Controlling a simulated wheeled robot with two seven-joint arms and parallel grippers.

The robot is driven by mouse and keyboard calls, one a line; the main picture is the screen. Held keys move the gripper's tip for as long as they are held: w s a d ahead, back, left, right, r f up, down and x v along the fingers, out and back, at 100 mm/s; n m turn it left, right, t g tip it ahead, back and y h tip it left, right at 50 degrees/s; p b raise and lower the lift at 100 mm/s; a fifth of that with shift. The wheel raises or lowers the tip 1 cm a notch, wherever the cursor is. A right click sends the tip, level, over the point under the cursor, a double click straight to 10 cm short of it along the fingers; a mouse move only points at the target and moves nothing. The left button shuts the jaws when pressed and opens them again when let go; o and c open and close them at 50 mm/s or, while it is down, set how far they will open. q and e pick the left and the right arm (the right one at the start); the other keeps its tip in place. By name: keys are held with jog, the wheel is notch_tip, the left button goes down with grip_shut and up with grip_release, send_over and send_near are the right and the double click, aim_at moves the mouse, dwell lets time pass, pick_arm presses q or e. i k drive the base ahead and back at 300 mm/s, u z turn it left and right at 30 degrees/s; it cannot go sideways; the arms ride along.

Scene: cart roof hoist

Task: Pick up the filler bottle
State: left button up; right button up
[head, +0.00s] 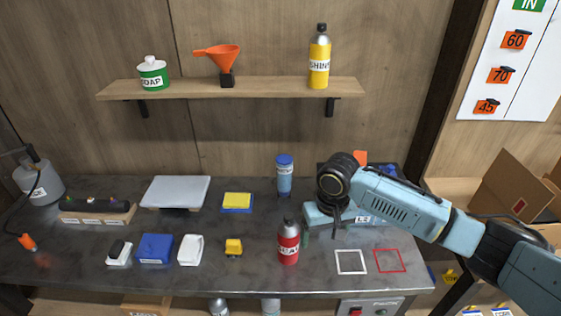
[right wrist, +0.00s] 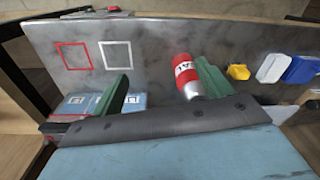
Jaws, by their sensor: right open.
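No label that I can read says filler, so I cannot tell for sure which bottle is meant. A red bottle (head: 288,243) with a grey top and a white label stands on the front part of the grey metal bench (head: 330,282). A blue bottle (head: 284,176) stands farther back. My right gripper (head: 325,230) is low over the bench, just right of the red bottle. In the right wrist view its green fingers (right wrist: 163,88) are wide apart and empty; the red bottle (right wrist: 187,72) shows beside the right-hand finger, contact unclear. My left gripper is out of view.
White (head: 351,272) and red (head: 389,270) outlined squares are empty.

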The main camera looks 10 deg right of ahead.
aim_at(284, 162)
jog(key=i, duration=1.2)
